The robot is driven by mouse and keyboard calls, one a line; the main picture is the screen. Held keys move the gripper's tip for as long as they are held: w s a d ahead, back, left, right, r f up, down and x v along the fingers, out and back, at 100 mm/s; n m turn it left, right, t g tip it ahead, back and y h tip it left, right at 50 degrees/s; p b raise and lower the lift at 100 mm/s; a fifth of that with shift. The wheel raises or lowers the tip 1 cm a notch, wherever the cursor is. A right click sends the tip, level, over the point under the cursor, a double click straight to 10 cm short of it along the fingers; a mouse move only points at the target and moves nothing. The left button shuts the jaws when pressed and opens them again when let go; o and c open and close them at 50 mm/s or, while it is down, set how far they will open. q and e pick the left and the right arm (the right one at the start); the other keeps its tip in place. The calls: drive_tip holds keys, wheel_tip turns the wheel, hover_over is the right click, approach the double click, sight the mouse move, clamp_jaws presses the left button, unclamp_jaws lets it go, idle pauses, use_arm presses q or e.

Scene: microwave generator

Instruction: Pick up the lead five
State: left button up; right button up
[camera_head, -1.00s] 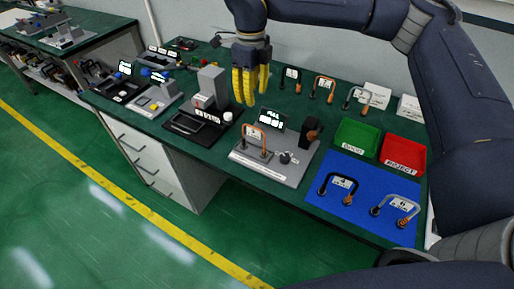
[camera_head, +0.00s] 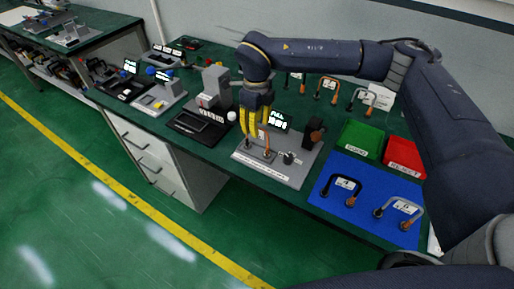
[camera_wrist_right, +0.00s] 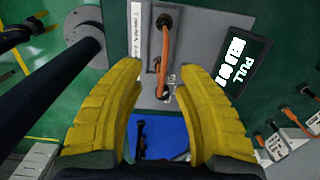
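An orange lead (camera_head: 267,143) with black ends is in the grey pull-test fixture (camera_head: 283,172). My right gripper (camera_head: 257,128) is over the fixture, pointing down, and its yellow fingers partly hide the lead and its label. In the right wrist view the orange lead (camera_wrist_right: 166,52) shows between the open fingertips of my right gripper (camera_wrist_right: 166,68), with clear space on both sides. The fingers hold nothing. The label is too small and covered to read now. My left gripper is not in view.
A lit display (camera_head: 279,121) stands behind the fixture. A black lead (camera_head: 344,183) and a grey lead (camera_head: 399,207) lie on the blue mat (camera_head: 335,205). Green (camera_head: 358,142) and red (camera_head: 403,158) bins stand behind it. More leads (camera_head: 327,86) lie along the back.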

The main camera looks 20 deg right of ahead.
drive_tip(key=shift+w+d+f, duration=0.1)
drive_tip(key=shift+d+f, duration=0.05)
drive_tip(key=shift+f, duration=2.2)
clamp_jaws()
